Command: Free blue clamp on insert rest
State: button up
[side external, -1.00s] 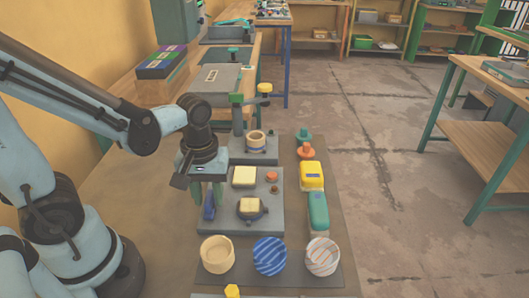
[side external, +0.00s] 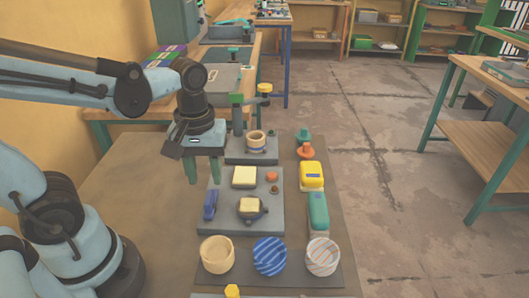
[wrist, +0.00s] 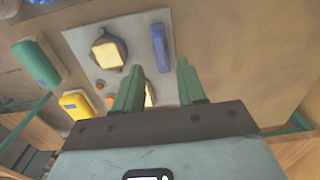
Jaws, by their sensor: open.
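The blue clamp (side external: 210,205) lies at the left edge of the grey plate (side external: 225,228); it also shows in the wrist view (wrist: 159,48) as a long blue bar. A cream square in a dark holder (side external: 250,207) sits to its right, and a second cream square block (side external: 244,176) lies behind that. I cannot tell which part is the insert rest. My gripper (side external: 205,182) is open and empty, raised above and behind the blue clamp. In the wrist view my green fingertips (wrist: 161,65) are apart with nothing between them.
A yellow block (side external: 312,176) and a green block (side external: 318,210) stand to the right. The press (side external: 252,145) stands behind the plate.

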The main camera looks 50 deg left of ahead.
aim_at(210, 195)
jog(key=shift+r, duration=2.95)
jog(key=shift+f, duration=0.1)
jog(key=w+m+t, duration=0.1)
jog(key=m+t, duration=0.1)
jog(key=m, duration=0.1)
jog(key=w+f+m+t, duration=0.1)
jog(key=m+t, duration=0.1)
jog(key=m, duration=0.1)
jog(key=w+f+m+t, duration=0.1)
jog(key=w+m+t, duration=0.1)
jog(key=m+t, duration=0.1)
jog(key=shift+w+a+f, duration=0.1)
jog(key=shift+a+f, duration=0.15)
jog(key=shift+a, duration=0.05)
